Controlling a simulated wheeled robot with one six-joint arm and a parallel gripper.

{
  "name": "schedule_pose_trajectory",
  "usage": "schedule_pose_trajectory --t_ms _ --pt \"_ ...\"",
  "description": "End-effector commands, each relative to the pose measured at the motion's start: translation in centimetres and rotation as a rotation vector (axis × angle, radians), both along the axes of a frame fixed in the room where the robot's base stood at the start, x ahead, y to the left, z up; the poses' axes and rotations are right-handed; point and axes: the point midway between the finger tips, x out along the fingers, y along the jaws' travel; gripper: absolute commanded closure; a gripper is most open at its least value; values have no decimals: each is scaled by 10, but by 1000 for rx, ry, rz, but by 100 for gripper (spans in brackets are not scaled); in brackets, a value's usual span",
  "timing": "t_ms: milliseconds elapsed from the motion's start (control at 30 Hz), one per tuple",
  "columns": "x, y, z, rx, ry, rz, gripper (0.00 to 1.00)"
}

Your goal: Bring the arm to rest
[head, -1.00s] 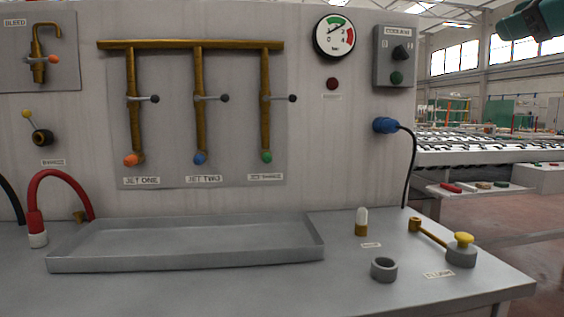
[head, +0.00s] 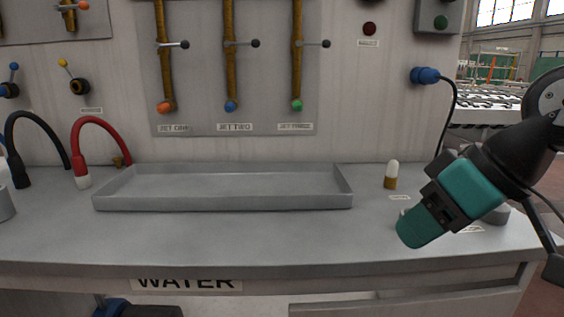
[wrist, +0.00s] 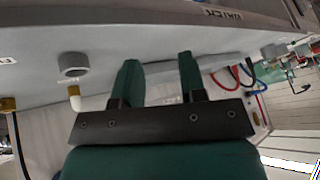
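My gripper (head: 418,228), teal with a black mount, hangs at the right over the front part of the grey counter (head: 300,240) in the head view. It points down and to the left. In the wrist view its two green fingers (wrist: 159,80) stand apart with nothing between them. It covers the ring-shaped cup in the head view, but the wrist view shows that cup (wrist: 75,66) to the left of the fingers. A white-topped brass piece (head: 391,175) stands upright behind and left of the gripper, apart from it.
An empty grey tray (head: 225,203) lies mid-counter. Red (head: 77,160) and black (head: 12,150) hoses curve at the left. The back panel carries three brass pipes with levers (head: 230,80). A blue plug (head: 424,75) with a black cable is at the upper right. The counter's front strip is clear.

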Motion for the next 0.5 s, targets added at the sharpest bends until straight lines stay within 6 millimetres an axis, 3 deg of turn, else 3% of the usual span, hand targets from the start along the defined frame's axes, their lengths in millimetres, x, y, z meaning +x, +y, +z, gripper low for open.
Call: schedule_pose_trajectory --t_ms 100,267,300,500 --pt "-47 15 -37 -50 157 55 62" --pt "-106 22 -75 -143 336 106 62" --pt "-99 22 -50 -133 321 94 62" --pt "-98 22 0 -130 317 93 62"
